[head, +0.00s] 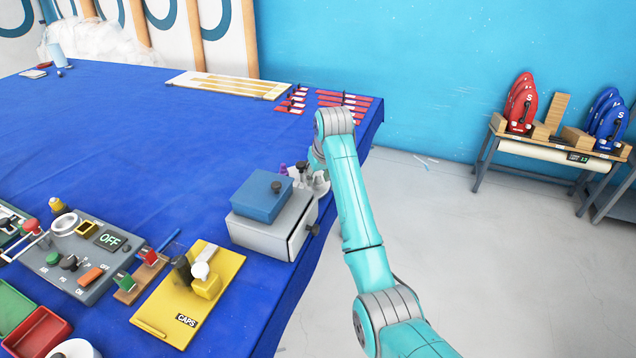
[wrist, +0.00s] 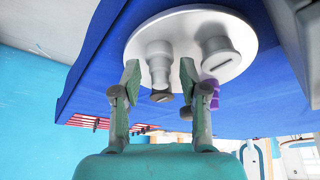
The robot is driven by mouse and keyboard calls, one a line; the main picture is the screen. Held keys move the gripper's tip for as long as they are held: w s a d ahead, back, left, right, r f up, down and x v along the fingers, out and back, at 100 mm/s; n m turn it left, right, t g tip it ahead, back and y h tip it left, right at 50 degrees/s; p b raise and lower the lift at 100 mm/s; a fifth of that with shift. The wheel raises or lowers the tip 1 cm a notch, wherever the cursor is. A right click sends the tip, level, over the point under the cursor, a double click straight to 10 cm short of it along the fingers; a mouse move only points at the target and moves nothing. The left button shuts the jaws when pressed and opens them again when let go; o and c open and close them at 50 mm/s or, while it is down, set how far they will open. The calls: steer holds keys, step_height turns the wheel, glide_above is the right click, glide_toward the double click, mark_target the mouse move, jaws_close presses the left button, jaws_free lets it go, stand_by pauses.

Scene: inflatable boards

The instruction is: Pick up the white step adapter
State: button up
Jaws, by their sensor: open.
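A pale stepped piece, which looks like the white step adapter (wrist: 159,65), stands on a white round plate (wrist: 185,22) in the wrist view. My gripper (wrist: 160,72) is open, with one finger on each side of this piece. Small gaps seem to remain, but I cannot tell whether a finger touches it. In the head view my gripper (head: 317,163) is beside the grey box at the table's right edge, partly hidden by my arm. The adapter cannot be made out clearly there.
A wider pale piece (wrist: 218,55) and a purple piece (wrist: 209,90) are close to my right-hand finger. A grey box (head: 264,232) with a blue block (head: 261,199) on top stands near. A yellow CAPS tray (head: 190,292) and a control panel lie further left. The blue table's far middle is clear.

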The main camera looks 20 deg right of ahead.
steer(key=shift+w+f, duration=0.2)
steer(key=shift+f, duration=0.3)
steer(key=c, duration=0.6)
steer(key=shift+r, duration=0.1)
steer(key=shift+c, duration=0.2)
